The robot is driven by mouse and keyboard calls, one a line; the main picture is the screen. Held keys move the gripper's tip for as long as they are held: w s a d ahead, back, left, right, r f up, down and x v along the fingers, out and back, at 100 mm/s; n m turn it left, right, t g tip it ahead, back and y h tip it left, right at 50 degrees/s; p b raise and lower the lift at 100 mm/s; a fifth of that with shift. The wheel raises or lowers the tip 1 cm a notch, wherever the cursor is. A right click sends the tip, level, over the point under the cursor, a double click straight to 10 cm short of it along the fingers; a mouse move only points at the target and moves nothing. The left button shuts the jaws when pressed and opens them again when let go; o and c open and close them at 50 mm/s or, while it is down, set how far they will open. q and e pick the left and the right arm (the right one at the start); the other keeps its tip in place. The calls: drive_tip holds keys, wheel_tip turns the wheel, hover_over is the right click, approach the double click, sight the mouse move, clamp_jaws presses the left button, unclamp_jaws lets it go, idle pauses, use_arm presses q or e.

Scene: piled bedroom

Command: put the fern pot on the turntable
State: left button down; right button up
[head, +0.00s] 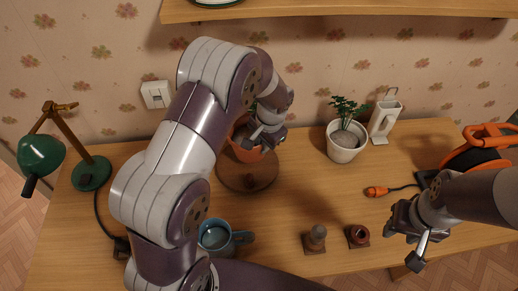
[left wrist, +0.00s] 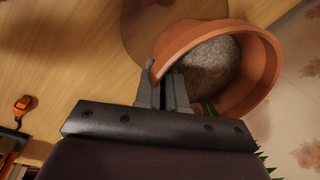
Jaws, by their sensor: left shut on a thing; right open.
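The terracotta fern pot (head: 243,151) is at the far middle of the table, partly hidden behind my left arm. In the left wrist view the pot (left wrist: 262,62) shows grey soil and a few green leaf tips. My left gripper (head: 262,137) is shut on its rim; the fingers (left wrist: 165,90) show in the left wrist view. The turntable (head: 247,180), a round brown wooden disc, lies below the pot, which overlaps its far part. I cannot tell whether they touch. The disc's edge (left wrist: 145,25) also shows beside the pot. My right gripper (head: 402,246) is open and empty at the right front.
A white pot with a leafy plant (head: 345,145) and a white holder (head: 384,118) stand right of the turntable. A blue mug (head: 218,238), wooden pieces (head: 315,238), an orange plug (head: 377,191) and a green lamp (head: 42,155) are around. A shelf (head: 340,10) hangs above.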

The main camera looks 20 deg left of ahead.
sight(259, 155)
use_arm(q)
drive_tip(key=shift+w+a+f, duration=0.15)
drive_tip(key=shift+a+f, duration=0.3)
drive_tip(key=shift+a, duration=0.25)
wheel_tip(259, 155, down, 4)
drive_tip(key=shift+d+r+p, duration=0.1)
drive_tip(key=shift+r+p, duration=0.15)
drive_tip(key=shift+p, duration=0.15)
drive_tip(key=shift+f, duration=0.35)
drive_tip(key=c, duration=1.2)
unclamp_jaws()
wheel_tip(259, 155, up, 12)
drive_tip(key=s+d+b, duration=0.1)
drive_tip(key=d+b, duration=0.1)
drive_tip(key=s+n, duration=0.1)
drive_tip(key=s, duration=0.4)
drive_tip(key=s+a+n+h, duration=0.1)
drive_tip(key=s+n, duration=0.1)
drive_tip(key=s, duration=0.4)
drive_tip(key=s+n, duration=0.2)
drive_tip(key=s, duration=0.4)
drive_tip(key=shift+a+h, duration=0.15)
drive_tip(key=shift+h, duration=0.25)
